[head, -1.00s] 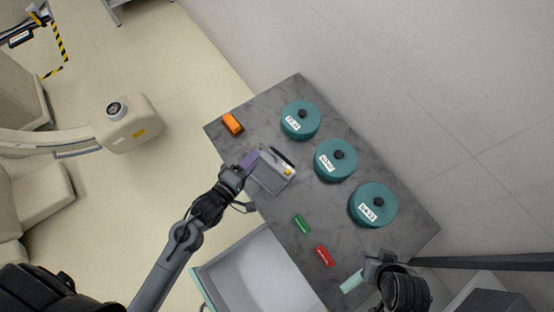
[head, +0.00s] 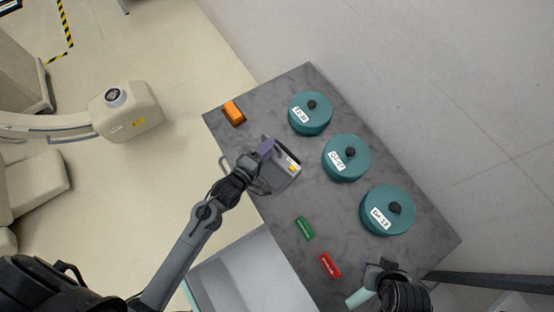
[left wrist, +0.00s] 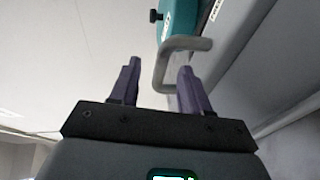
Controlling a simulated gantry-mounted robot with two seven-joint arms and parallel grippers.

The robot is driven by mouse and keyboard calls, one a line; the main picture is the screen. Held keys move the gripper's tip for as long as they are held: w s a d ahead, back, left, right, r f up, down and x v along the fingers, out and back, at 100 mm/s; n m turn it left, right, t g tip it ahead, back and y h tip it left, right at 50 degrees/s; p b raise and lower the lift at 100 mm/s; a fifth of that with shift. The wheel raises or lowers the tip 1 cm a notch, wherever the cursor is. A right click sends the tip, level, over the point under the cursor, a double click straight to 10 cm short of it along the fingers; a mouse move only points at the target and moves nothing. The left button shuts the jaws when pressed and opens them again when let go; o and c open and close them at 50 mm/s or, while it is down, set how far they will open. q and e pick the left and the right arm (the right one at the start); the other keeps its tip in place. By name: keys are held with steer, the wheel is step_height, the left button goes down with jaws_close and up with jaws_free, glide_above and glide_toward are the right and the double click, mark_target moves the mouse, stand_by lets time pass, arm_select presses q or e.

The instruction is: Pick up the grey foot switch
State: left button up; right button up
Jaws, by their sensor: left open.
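The grey foot switch (head: 286,180), with a small yellow patch, rests on the dark grey cart top near its left edge. My left gripper (head: 266,148) is at the switch's upper left side and partly hides it; its purple fingers are apart. In the left wrist view, a bent grey bar (left wrist: 185,44), seemingly the switch's handle, shows between and beyond the open fingers (left wrist: 155,85). I cannot tell whether a finger touches it.
Three teal lidded pots (head: 309,113) (head: 346,158) (head: 387,210) line the right side of the cart top (head: 265,98). An orange block (head: 233,113) lies at the far left corner. Green (head: 305,228) and red (head: 330,265) blocks lie nearer. An open drawer (head: 245,275) juts out at lower left.

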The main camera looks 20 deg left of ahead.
arm_select(q)
steer(key=shift+x, duration=2.65)
steer(key=shift+d+f, duration=0.1)
steer(key=shift+s, duration=0.1)
jaws_close()
